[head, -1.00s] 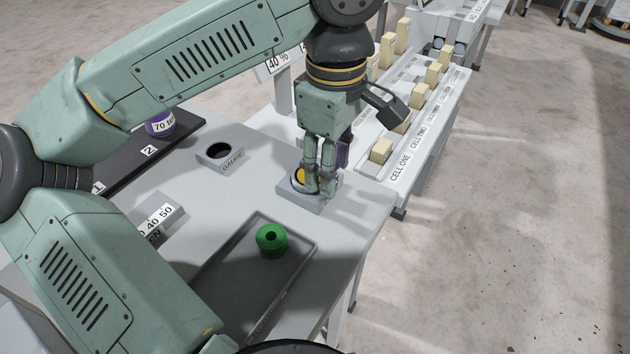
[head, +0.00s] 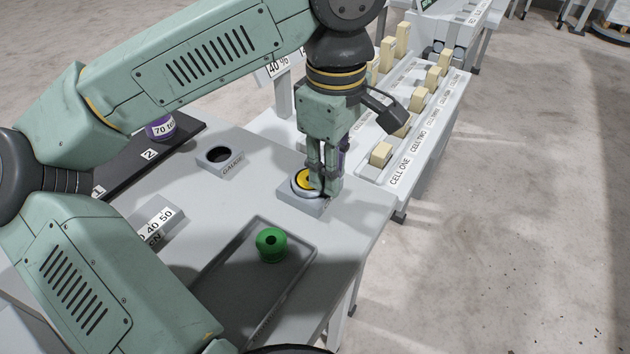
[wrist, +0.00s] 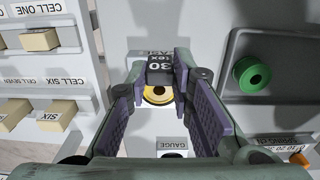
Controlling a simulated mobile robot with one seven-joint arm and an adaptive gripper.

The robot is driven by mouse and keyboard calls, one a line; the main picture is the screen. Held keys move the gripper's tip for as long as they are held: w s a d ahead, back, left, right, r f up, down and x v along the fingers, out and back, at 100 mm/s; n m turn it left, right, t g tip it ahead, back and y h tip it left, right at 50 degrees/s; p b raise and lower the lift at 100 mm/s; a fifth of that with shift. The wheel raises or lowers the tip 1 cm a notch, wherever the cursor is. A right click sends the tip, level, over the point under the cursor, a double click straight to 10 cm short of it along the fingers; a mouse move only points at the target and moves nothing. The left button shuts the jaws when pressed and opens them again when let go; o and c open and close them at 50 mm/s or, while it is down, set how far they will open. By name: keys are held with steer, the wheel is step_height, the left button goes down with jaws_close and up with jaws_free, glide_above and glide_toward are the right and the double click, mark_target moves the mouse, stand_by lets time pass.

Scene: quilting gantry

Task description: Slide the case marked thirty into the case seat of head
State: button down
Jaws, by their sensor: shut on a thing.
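My gripper (head: 325,188) is shut on a dark tab marked 30 tex (wrist: 159,66), seen between the fingertips in the wrist view. The tab appears to belong to a round case (head: 304,180) with a pale rim and a yellow face. The yellow face with its dark centre also shows below the tab in the wrist view (wrist: 157,95). The case is at a small grey block (head: 303,198) near the table's right edge; whether it still touches the block I cannot tell. The fingers hide part of the case. I cannot make out the case seat of the head.
A green spool (head: 270,244) stands in a grey tray (head: 215,289) in front. A block marked GAUGE (head: 233,168) is to the left. A purple 70 tex spool (head: 160,128) is on a dark strip (head: 125,164). A rack of cream blocks (head: 432,137) stands behind.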

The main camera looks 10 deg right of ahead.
steer(key=shift+r, duration=0.15)
steer(key=shift+r+p, duration=1.15)
steer(key=shift+r, duration=0.55)
steer(key=shift+s+f, duration=0.1)
steer(key=shift+s, duration=0.05)
